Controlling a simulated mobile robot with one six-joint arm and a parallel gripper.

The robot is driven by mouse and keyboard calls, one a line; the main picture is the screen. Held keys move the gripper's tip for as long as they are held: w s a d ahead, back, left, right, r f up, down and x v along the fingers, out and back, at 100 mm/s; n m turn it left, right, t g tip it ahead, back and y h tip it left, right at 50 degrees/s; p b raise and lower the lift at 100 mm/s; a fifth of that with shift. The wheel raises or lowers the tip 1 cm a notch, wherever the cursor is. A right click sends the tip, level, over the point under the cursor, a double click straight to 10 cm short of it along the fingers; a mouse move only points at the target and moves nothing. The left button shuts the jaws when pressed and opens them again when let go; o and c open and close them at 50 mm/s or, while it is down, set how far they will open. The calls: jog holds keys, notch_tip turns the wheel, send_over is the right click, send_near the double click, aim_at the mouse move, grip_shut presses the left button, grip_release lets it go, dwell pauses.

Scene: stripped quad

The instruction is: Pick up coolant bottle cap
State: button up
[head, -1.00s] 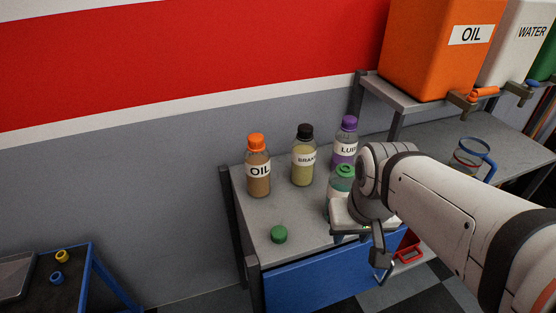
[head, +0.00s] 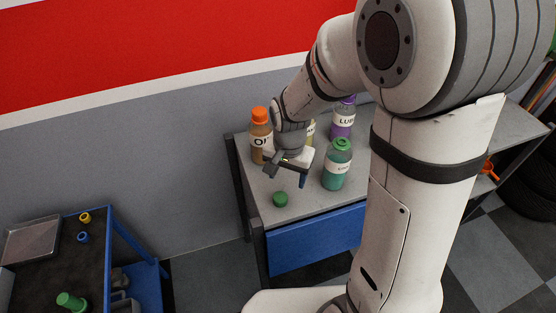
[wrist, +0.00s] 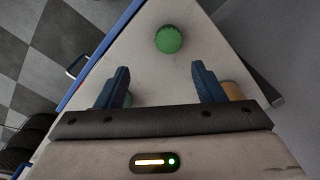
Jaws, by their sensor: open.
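The green coolant bottle cap (head: 280,199) lies on the grey bench top near its front left corner. The coolant bottle (head: 337,165), with green liquid, stands upright to the right of the cap. My gripper (head: 288,176) is above the bench, a little behind and above the cap. In the wrist view the cap (wrist: 169,39) lies beyond the open blue fingers of my gripper (wrist: 160,85), roughly centred between them. Nothing is between the fingers.
An orange-capped oil bottle (head: 260,138) stands close behind my gripper. A purple-capped bottle (head: 342,120) stands further back, and a yellowish bottle (head: 311,130) is mostly hidden by my arm. A cart (head: 60,250) is at lower left.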

aim_at(280, 197)
jog(key=shift+w+a+f+m+p, duration=0.2)
jog(key=shift+a+f, duration=0.2)
jog(key=shift+a, duration=0.1)
jog(key=shift+w+a+f+m+p, duration=0.15)
jog(key=shift+a+f+m, duration=0.05)
jog(key=shift+a+f, duration=0.35)
jog(key=shift+f, duration=0.15)
jog(key=shift+s+d+f+p, duration=0.1)
jog(key=shift+f+p, duration=0.3)
jog(key=shift+f, duration=1.5)
jog(key=shift+s+d+f+p, duration=0.1)
jog(key=shift+f+p, duration=0.25)
jog(key=shift+f, duration=1.5)
jog(key=shift+c, duration=0.2)
jog(key=c, duration=1)
jog(key=shift+w+r, duration=0.1)
